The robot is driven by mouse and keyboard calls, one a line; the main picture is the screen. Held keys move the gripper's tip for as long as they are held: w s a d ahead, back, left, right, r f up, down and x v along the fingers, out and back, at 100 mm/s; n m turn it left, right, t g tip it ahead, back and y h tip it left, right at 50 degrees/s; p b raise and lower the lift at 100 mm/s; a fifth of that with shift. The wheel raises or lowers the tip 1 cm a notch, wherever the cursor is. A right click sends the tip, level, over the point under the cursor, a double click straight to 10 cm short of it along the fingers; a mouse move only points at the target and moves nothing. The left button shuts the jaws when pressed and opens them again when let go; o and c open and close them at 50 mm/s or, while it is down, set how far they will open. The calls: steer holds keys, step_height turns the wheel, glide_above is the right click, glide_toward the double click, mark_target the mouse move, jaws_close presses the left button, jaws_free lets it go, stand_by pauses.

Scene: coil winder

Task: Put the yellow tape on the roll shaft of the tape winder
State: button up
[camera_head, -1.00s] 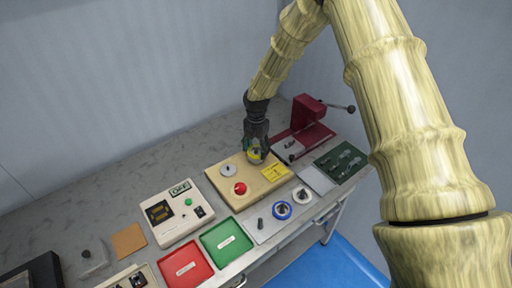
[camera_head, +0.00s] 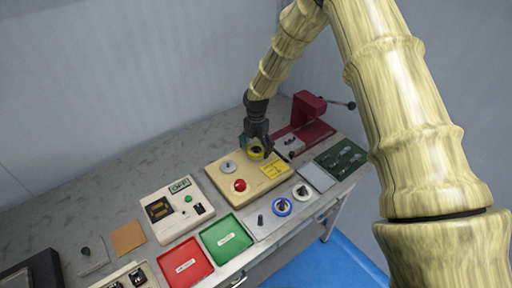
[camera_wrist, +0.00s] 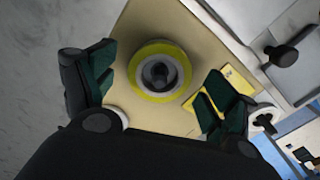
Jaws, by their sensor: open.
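The yellow tape (camera_wrist: 158,71) is a ring with a yellow rim and a pale inner band. In the wrist view it sits around the dark roll shaft (camera_wrist: 159,72) of the beige tape winder (camera_wrist: 137,22). The winder is on the table in the head view (camera_head: 222,181), with the yellow tape (camera_head: 256,153) at its back right corner. My gripper (camera_wrist: 158,93) is open and empty, its two green-padded fingers apart from the tape on either side. In the head view my gripper (camera_head: 257,143) is just above the tape. Whether the tape is fully seated is hard to tell.
The winder carries a red button (camera_head: 240,185), a grey disc (camera_head: 229,167) and a yellow label (camera_head: 271,169). A red press (camera_head: 310,112) stands close behind right. Blue (camera_head: 282,207) and white (camera_head: 302,192) rolls stand on posts in front. Green (camera_head: 228,238) and red (camera_head: 187,262) trays lie front left.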

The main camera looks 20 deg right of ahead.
step_height(320, 180, up, 12)
stand_by(0.7)
